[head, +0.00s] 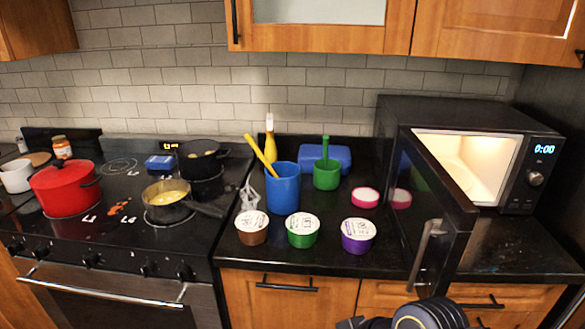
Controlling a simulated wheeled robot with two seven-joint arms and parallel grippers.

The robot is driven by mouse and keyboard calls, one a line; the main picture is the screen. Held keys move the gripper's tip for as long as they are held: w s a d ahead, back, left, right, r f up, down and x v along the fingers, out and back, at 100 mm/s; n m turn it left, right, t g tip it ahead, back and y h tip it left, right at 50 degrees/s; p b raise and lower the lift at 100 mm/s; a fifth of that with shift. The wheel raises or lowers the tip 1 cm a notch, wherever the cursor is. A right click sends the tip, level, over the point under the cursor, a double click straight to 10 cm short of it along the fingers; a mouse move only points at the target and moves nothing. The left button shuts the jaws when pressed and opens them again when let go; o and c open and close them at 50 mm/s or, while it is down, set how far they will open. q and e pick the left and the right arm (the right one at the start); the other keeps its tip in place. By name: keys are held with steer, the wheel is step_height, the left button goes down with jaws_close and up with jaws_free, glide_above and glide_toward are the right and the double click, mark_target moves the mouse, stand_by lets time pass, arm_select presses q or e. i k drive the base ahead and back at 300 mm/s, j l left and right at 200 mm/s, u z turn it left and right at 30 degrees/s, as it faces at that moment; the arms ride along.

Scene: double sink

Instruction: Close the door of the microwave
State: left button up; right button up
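The black microwave (460,120) stands on the dark counter at the right. Its door (437,190) is swung open toward me and stands out over the front of the counter. The door's handle (428,245) is on the outer face, near the free edge. The lit cavity (465,160) looks empty where it can be seen; the door hides part of it. A dark rounded part of my own arm shows at the bottom edge, below the door. No gripper fingers can be made out.
Brown (251,228), green (302,230) and purple (358,236) lidded cups stand left of the door. A pink-rimmed round item (365,197) is near the door. A blue cup (282,188) stands behind. The stove (110,215) holds pots. Counter right of the door is clear.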

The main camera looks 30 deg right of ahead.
mark_target(433, 221)
steer(key=z, duration=1.8)
